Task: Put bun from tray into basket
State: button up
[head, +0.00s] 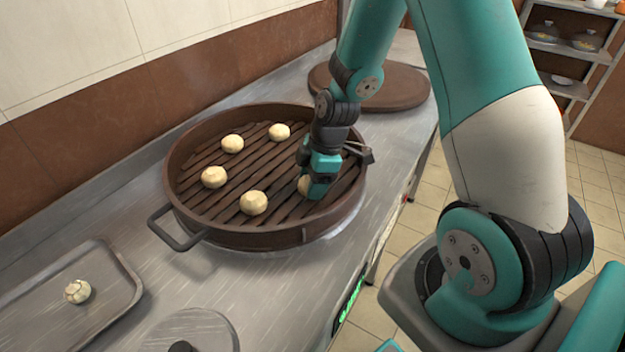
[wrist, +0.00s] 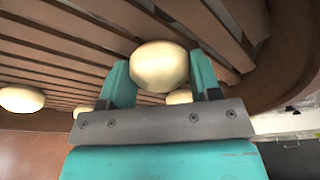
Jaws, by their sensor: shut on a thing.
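My gripper (head: 318,188) is down inside the round brown basket (head: 180,170), near its right side. It is shut on a bun; this bun (head: 303,185) shows partly behind the fingers in the head view. In the wrist view, the held bun (wrist: 160,66) sits between the two teal fingers, close to the basket's slats. Several other pale buns lie apart on the slats, one of them (head: 254,203) nearest the gripper's left. The tray (head: 118,262) lies at the lower left with one bun (head: 77,291) on it, which looks pleated on top.
The basket has a loop handle (head: 176,230) at its left front and a raised rim. A round brown lid (head: 400,88) lies behind it. A round metal lid (head: 190,330) lies at the front. Bare steel counter lies between tray and basket.

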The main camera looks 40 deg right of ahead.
jog(key=shift+f, duration=0.1)
jog(key=o, duration=0.9)
jog(key=p+v, duration=0.1)
jog(key=v, duration=1.1)
jog(key=s+a+r+m, duration=0.2)
jog(key=s+a+r, duration=0.1)
jog(key=s+a, duration=0.3)
jog(key=s+a+r+m+y, duration=0.1)
jog(key=s+a+r+m, duration=0.1)
jog(key=s+a+r, duration=0.2)
jog(key=s+a+r+m+g, duration=0.1)
jog(key=s+a+r+m, duration=0.1)
jog(key=s+a+r, duration=0.2)
jog(key=shift+s+a+r+m, duration=0.1)
jog(key=shift+s+a+m, duration=0.05)
jog(key=shift+s+a, duration=0.65)
jog(key=shift+s+a+r+m, duration=0.1)
jog(key=shift+s+a, duration=0.35)
jog(key=shift+a, duration=0.6)
jog(key=shift+s+a+r+m, duration=0.1)
jog(key=shift+s+a+m, duration=0.05)
jog(key=shift+s+a, duration=0.65)
